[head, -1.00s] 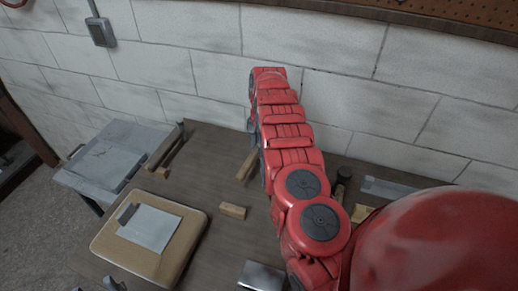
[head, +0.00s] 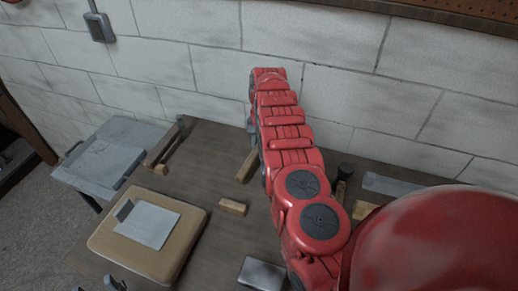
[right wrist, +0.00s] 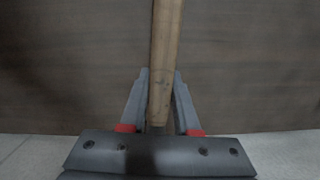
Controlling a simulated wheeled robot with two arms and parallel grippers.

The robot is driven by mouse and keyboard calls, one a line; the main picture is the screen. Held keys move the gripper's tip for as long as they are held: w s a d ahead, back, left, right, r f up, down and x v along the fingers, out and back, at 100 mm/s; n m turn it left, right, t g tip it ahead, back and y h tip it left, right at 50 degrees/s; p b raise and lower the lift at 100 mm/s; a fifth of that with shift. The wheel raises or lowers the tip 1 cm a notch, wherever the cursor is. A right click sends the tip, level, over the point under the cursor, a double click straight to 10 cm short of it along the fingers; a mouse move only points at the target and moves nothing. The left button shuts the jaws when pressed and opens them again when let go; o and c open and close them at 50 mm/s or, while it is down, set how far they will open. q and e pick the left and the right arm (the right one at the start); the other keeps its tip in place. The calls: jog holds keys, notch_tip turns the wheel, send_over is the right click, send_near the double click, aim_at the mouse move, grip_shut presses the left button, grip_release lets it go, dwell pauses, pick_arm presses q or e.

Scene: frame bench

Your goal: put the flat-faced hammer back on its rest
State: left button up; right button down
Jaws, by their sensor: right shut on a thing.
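My right gripper (right wrist: 158,110) is shut on a wooden handle (right wrist: 165,50) in the right wrist view. The handle runs up out of the top of that view, and the head of this tool does not show. In the head view my right arm covers most of that gripper; a pale wooden bar (head: 247,166) beside the arm may be the same handle. Another tool with a dark head (head: 344,169) and wooden handle lies right of my arm. I cannot tell which thing is the rest. My left gripper (head: 97,287) just shows at the bottom edge, its two grey tips apart.
A small wooden block (head: 233,207) lies mid-table. A tan padded board (head: 185,243) with a paper sheet is at left, beside wooden bars (head: 162,150) and a grey metal case (head: 100,160). A grey box (head: 262,274) sits in front. The block wall (head: 210,70) closes the back.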

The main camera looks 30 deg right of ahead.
jog(key=shift+f, duration=0.2)
jog(key=c, duration=0.6)
grip_release()
jog(key=shift+o, duration=0.2)
jog(key=r, duration=0.3)
jog(key=r+b, duration=0.1)
jog(key=r, duration=0.1)
jog(key=shift+w+d+r, duration=0.3)
jog(key=shift+d, duration=0.05)
jog(key=r+p, duration=0.1)
jog(key=r, duration=0.1)
jog(key=r+p, duration=0.1)
jog(key=r, duration=0.2)
jog(key=shift+d, duration=0.2)
jog(key=r+p, duration=0.1)
jog(key=p, duration=0.1)
jog(key=shift+p, duration=0.3)
jog(key=shift+r+p, duration=0.2)
jog(key=shift+p, duration=0.2)
